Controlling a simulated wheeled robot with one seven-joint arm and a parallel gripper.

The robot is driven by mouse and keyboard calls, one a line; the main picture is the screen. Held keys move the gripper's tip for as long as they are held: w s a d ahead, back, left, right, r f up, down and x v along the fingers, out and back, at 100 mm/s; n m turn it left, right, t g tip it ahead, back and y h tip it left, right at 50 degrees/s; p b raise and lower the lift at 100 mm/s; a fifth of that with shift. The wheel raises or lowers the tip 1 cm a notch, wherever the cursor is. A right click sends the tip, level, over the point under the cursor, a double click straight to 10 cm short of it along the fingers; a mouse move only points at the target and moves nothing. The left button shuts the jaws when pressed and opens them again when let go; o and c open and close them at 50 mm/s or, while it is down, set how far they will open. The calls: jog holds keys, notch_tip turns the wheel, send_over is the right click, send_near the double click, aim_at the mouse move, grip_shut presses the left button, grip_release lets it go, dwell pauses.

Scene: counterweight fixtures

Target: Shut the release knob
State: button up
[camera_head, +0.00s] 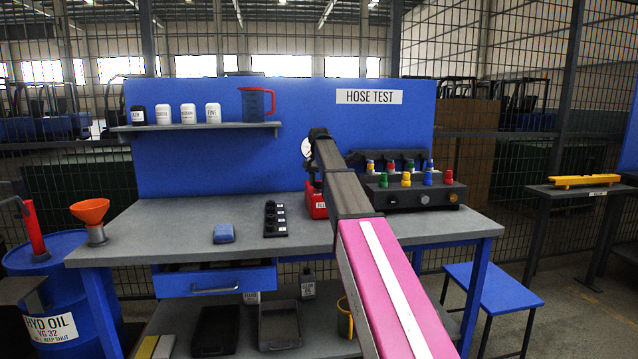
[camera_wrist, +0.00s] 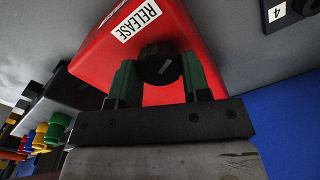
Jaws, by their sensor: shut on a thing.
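The release knob (camera_wrist: 160,65) is a round black knob on a red unit (camera_wrist: 185,28) with a white RELEASE label (camera_wrist: 138,20). In the wrist view my gripper (camera_wrist: 160,78) has its two green fingers on either side of the knob, shut on it. In the head view the red unit (camera_head: 316,201) stands on the grey workbench (camera_head: 180,225), partly hidden behind my arm. The knob and my fingertips are hidden in that view.
A dark panel with coloured caps (camera_head: 420,192) stands right of the red unit. A shelf (camera_head: 200,128) holds bottles and a red-handled jug (camera_head: 256,104). The bench's front left is clear.

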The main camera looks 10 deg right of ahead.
aim_at(320, 183)
jog(key=m, duration=0.4)
jog(key=shift+m, duration=0.4)
dwell(0.4)
jog(key=o, duration=0.9)
jog(key=shift+r, duration=0.1)
notch_tip(320, 183, up, 11)
jog(key=shift+f, duration=0.15)
